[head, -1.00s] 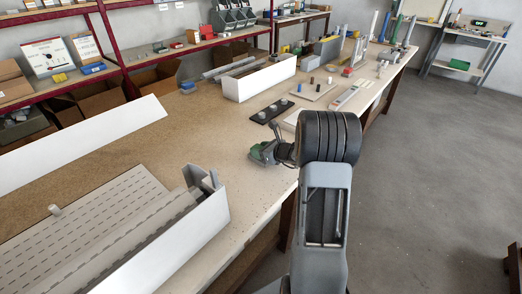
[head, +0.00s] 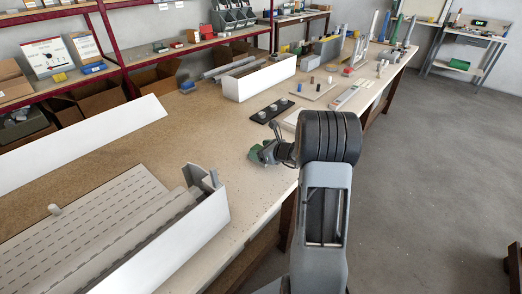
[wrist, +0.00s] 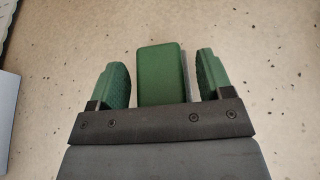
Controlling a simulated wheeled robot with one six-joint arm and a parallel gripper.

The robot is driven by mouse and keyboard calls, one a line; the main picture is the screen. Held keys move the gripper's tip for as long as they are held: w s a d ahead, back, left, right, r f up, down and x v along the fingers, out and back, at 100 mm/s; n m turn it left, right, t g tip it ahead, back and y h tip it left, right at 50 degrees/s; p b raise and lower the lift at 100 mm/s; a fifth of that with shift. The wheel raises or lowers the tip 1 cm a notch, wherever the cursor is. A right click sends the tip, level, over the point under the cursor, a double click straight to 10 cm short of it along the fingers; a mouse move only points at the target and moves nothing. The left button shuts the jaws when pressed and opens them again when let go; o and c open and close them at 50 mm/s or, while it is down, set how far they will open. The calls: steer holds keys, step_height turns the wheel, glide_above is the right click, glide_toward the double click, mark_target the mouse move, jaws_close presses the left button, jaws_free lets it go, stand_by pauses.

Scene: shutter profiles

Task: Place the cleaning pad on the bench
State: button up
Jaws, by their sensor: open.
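The cleaning pad (wrist: 162,72) is a green block with a thin grey edge along its right side. In the wrist view it lies on the bench (wrist: 255,40), between the two green fingers of my gripper (wrist: 162,85). The fingers are open, with a gap on each side of the pad. In the head view my gripper (head: 265,150) is low over the bench (head: 240,185) near its front edge. The pad cannot be told apart from the green fingers there.
A white-sided box with grey slats (head: 195,240) stands at the left front. A dark strip with grey knobs (head: 271,111) lies behind my gripper. A white-fronted trough (head: 262,80) and several small parts stand farther back. Bare bench lies left of my gripper.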

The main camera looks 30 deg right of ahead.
steer(key=v, duration=1.2)
stand_by(0.3)
